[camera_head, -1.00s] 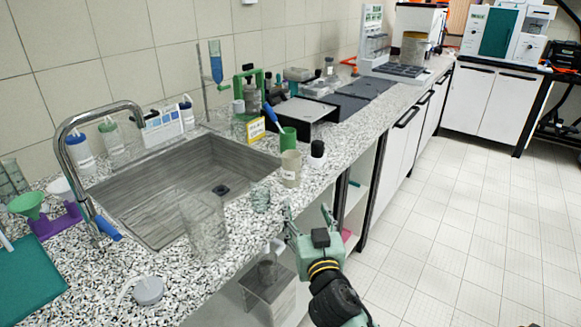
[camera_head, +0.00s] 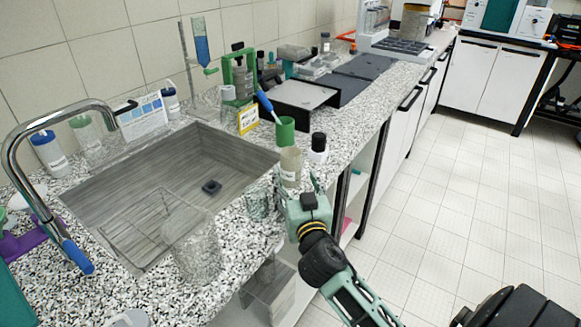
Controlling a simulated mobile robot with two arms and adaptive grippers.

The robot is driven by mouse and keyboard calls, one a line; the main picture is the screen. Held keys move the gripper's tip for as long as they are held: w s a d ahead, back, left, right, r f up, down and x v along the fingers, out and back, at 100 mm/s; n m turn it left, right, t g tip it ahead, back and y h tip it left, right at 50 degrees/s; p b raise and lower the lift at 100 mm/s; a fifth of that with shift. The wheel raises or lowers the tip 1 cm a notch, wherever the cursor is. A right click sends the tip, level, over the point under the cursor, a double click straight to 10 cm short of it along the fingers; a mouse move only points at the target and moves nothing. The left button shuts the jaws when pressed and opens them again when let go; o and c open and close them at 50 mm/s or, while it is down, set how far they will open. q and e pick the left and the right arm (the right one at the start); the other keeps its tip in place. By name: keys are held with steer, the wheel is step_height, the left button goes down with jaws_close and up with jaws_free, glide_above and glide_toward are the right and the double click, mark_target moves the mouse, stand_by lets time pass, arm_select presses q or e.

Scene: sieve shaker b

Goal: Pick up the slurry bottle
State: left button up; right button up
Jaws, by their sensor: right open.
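A beige cylindrical container (camera_head: 290,167) with a small label stands upright on the counter's front part, right of the sink. A white bottle with a black cap (camera_head: 318,148) stands just behind it to the right. The labels are too small to read, so I cannot tell for certain which is the slurry bottle. My right gripper (camera_head: 297,187) is open and empty at the counter's front edge, its fingers pointing at the beige container, just in front of it. I cannot tell whether they touch. My left gripper is not in view.
A glass beaker (camera_head: 257,203) stands close left of my right gripper, and a larger clear vessel (camera_head: 190,243) stands nearer. A green cup (camera_head: 285,131) with a blue-handled tool is behind the beige container. The sink (camera_head: 150,190) lies left.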

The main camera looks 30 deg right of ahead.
mark_target(293, 175)
steer(key=p+x, duration=0.1)
steer(key=x, duration=0.3)
steer(key=shift+w+r, duration=0.1)
steer(key=shift+w, duration=0.35)
steer(key=shift+w+d, duration=0.1)
steer(key=shift+w, duration=0.05)
steer(key=c, duration=1.4)
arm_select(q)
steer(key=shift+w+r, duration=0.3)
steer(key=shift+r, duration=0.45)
arm_select(e)
steer(key=shift+r, duration=0.15)
